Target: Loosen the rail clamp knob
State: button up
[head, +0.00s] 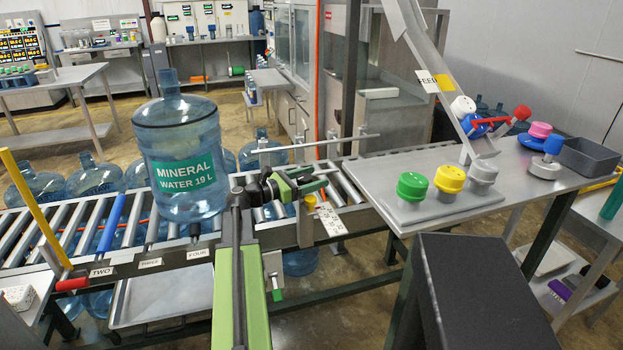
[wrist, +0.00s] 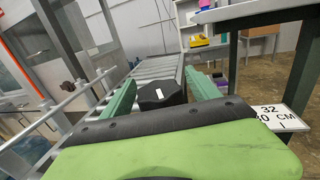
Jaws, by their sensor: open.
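A black lobed knob (wrist: 162,94) with a small white mark shows in the wrist view, beyond the green palm. It lies between the two green fingers of my gripper (wrist: 161,80), which are apart with gaps on both sides. I cannot tell how deep the knob sits between them. In the head view my gripper (head: 306,180) is over the roller conveyor, right of the big water jug. There I cannot make out the knob clearly among the dark gripper parts. A grey guide rail (head: 315,143) runs across behind the gripper.
A blue water jug (head: 183,170) labelled MINERAL WATER 19 L stands on the conveyor (head: 26,235) left of my arm. A metal table (head: 384,178) with coloured buttons stands to the right. A white number plate (head: 331,221) hangs at the conveyor's near side.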

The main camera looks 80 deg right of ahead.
jog(key=c, duration=1.4)
jog(key=shift+o, duration=0.2)
jog(key=shift+n+t+h, duration=0.6)
jog(key=shift+h, duration=0.1)
jog(key=shift+w+d+h, duration=0.15)
jog(key=shift+w+h, duration=0.05)
jog(key=shift+h, duration=0.1)
jog(key=o, duration=1.4)
jog(key=shift+c, duration=0.2)
jog(key=v, duration=1.7)
jog(key=shift+a+r, duration=0.3)
